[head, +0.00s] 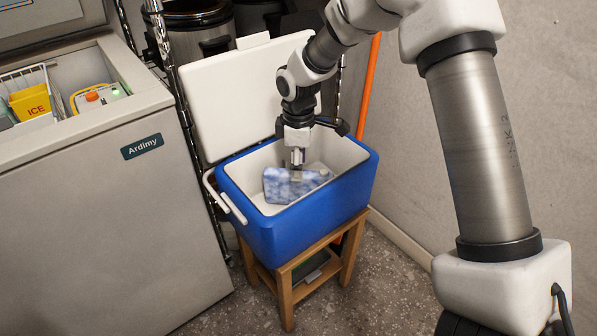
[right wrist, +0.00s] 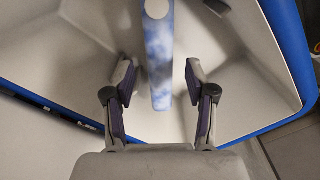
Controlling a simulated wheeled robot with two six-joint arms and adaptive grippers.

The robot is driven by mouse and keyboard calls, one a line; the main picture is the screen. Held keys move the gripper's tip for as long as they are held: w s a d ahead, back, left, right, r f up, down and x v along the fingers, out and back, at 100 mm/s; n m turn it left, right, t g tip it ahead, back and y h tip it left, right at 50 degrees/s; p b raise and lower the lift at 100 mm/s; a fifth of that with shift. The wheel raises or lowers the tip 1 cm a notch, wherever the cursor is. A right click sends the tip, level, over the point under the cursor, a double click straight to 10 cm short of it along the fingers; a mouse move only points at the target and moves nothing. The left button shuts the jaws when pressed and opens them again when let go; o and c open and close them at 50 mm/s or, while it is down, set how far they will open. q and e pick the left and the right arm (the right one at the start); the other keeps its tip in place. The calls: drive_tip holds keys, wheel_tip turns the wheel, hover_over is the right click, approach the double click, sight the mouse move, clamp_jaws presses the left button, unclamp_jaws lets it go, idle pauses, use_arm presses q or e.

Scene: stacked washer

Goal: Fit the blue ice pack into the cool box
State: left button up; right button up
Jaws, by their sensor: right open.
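The blue ice pack (head: 284,188), mottled blue and white, is inside the cool box (head: 316,221), a blue box with a white interior and its white lid open behind. In the right wrist view the pack (right wrist: 159,58) shows edge-on as a narrow strip between the two fingers. My right gripper (head: 297,170) reaches down into the box at the pack. In the right wrist view its fingers (right wrist: 160,100) are spread, with a gap on both sides of the pack. How the pack's underside rests is hidden. My left gripper is not in view.
The cool box stands on a wooden stool (head: 284,290). A grey chest freezer (head: 100,200) stands at the left, with a yellow ICE item (head: 32,103) in its open top. A wall is close on the right. An orange pole (head: 368,85) stands behind the box.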

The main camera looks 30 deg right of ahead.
wheel_tip(320, 180, up, 7)
drive_tip(key=shift+f+p, duration=0.1)
drive_tip(key=shift+p, duration=0.75)
